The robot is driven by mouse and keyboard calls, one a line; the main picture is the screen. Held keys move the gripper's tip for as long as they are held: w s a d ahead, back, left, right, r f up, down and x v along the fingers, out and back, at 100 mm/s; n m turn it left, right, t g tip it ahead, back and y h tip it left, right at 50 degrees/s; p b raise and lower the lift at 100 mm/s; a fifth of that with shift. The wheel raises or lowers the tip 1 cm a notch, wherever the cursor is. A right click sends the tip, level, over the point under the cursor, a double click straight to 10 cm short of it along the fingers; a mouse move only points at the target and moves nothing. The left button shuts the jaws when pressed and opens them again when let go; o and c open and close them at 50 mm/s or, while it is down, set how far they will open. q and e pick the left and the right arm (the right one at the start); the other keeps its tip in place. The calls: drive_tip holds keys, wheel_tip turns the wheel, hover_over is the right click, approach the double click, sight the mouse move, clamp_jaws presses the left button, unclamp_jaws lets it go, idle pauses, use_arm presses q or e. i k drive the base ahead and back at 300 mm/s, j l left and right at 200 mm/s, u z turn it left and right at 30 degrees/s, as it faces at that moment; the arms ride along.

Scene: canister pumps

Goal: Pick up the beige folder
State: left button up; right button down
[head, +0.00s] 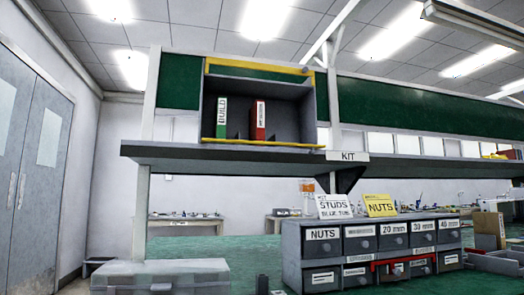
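I cannot make out a beige folder in the head view. A green folder with a white "BUILD" label (221,125) and a red folder with a white label (258,121) stand upright and apart in the grey shelf box (292,91), which has yellow edges. Neither of my grippers shows in this view.
The box sits on a long grey shelf (180,152) with a "KIT" sign. Below are a labelled drawer unit (352,231) with two sign cards on top, a grey case (160,275) at lower left, and a tan block (488,226) at right. Grey doors are at far left.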

sight(492, 224)
drive_tip(key=j+z, duration=0.45)
drive_tip(key=j, duration=0.75)
drive_tip(key=i+l+u, duration=0.25)
drive_tip(key=l, duration=0.25)
drive_tip(key=i+l+u, duration=0.2)
drive_tip(key=l, duration=0.35)
drive_tip(key=l+u, duration=0.25)
drive_tip(key=l, duration=0.3)
drive_tip(key=i+l+u, duration=0.2)
drive_tip(key=l, duration=0.4)
drive_tip(key=k+z, duration=0.1)
drive_tip(key=z, duration=1.65)
